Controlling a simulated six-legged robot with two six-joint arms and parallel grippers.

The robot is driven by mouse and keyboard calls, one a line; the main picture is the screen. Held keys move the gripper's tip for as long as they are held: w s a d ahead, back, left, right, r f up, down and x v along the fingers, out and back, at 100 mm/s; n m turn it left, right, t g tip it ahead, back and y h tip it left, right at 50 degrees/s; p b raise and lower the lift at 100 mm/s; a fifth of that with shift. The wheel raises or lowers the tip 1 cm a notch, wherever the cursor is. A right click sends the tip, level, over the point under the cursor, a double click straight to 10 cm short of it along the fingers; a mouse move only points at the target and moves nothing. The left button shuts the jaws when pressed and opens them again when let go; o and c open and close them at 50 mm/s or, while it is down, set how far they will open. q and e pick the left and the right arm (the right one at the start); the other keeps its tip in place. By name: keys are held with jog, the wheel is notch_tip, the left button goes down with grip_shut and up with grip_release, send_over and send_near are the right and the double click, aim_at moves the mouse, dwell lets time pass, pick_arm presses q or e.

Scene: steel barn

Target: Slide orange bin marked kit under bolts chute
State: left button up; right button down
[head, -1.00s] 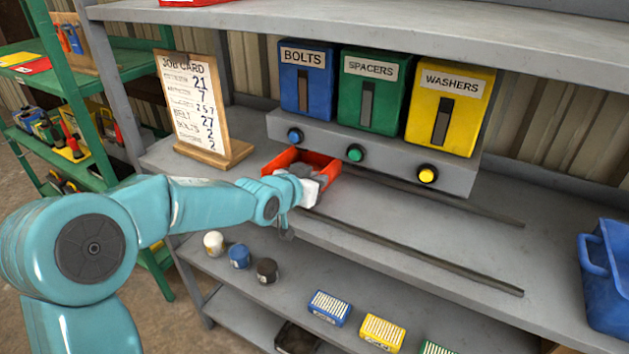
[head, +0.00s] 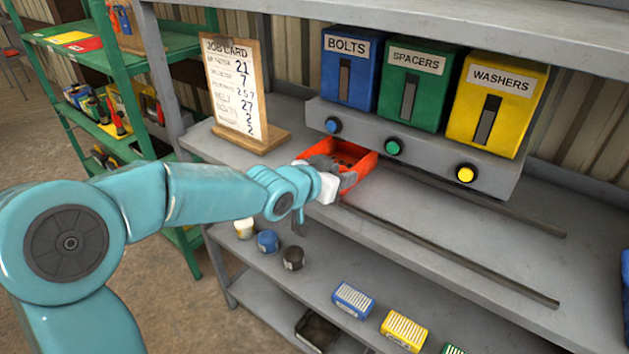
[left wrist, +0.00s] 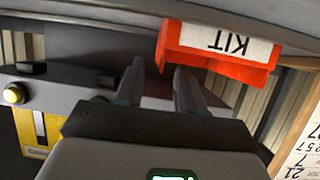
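The orange bin (head: 367,166) sits on the grey bench at the left end of the dark rails, below the front beam. In the left wrist view the bin (left wrist: 210,63) shows a white label reading KIT, upside down. The blue BOLTS dispenser (head: 349,67) stands above and behind the bin, with a dark slot and a blue button below. My left gripper (head: 336,169) is at the bin's near side, its fingers spread. In the wrist view the open fingers (left wrist: 158,85) have nothing between them, with the bin up and right of them; contact cannot be told. My right gripper is not in view.
Green SPACERS (head: 412,87) and yellow WASHERS (head: 497,104) dispensers stand to the right. A job card board (head: 236,90) stands left of the bin. The bench along the rails (head: 450,250) is clear. Small cups and boxes (head: 352,300) lie on the lower shelf.

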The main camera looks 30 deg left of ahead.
pick_arm(q)
jog(key=p+v, duration=0.3)
jog(key=v, duration=0.8)
jog(key=shift+s, duration=0.1)
